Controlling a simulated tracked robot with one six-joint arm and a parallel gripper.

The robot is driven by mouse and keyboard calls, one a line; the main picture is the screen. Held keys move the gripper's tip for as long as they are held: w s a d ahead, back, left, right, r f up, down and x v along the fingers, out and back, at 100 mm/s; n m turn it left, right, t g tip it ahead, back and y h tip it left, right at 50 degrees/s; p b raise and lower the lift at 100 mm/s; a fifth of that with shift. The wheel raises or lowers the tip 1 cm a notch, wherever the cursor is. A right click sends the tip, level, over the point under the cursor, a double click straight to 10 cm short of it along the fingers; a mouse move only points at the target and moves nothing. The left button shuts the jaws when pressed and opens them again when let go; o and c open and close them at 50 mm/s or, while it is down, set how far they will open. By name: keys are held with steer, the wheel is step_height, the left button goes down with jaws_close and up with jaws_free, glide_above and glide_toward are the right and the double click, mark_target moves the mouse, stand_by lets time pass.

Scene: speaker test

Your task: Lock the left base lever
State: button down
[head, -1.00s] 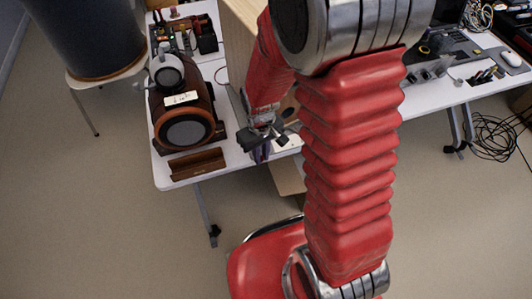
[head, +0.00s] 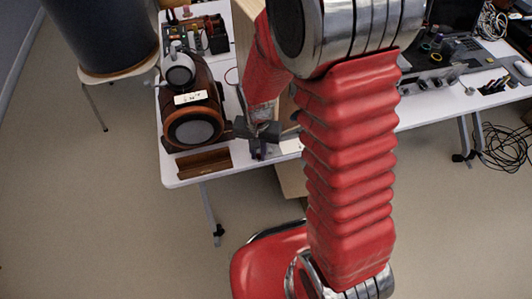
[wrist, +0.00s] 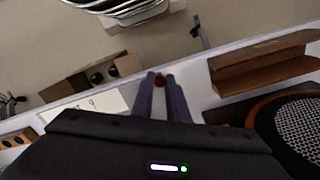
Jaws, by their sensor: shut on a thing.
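My gripper (head: 258,152) hangs over the front of the white table, just right of a brown wooden speaker (head: 195,130). In the wrist view my gripper (wrist: 160,82) shows two purple fingers, close together, with a small reddish-brown knob (wrist: 159,79) between their tips. My gripper is shut on this knob. It may be the lever's end, but the rest of it is hidden, so I cannot tell if the lever is locked. The speaker's round grille also shows at the right of the wrist view (wrist: 302,125).
A brown wooden stand (head: 203,163) lies at the table's front-left corner, left of my gripper. A wooden panel (head: 244,25) rises behind my arm. A dark drum on a white stool (head: 118,75) stands left of the table (head: 178,181).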

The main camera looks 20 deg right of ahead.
steer(key=w+m, duration=0.1)
steer(key=m, duration=0.1)
steer(key=w+m, duration=0.1)
steer(key=m, duration=0.2)
steer(key=shift+w+a, duration=0.15)
steer(key=shift+m, duration=0.3)
steer(key=c, duration=1.7)
jaws_free()
step_height(320, 180, up, 14)
steer(key=shift+f, duration=0.1)
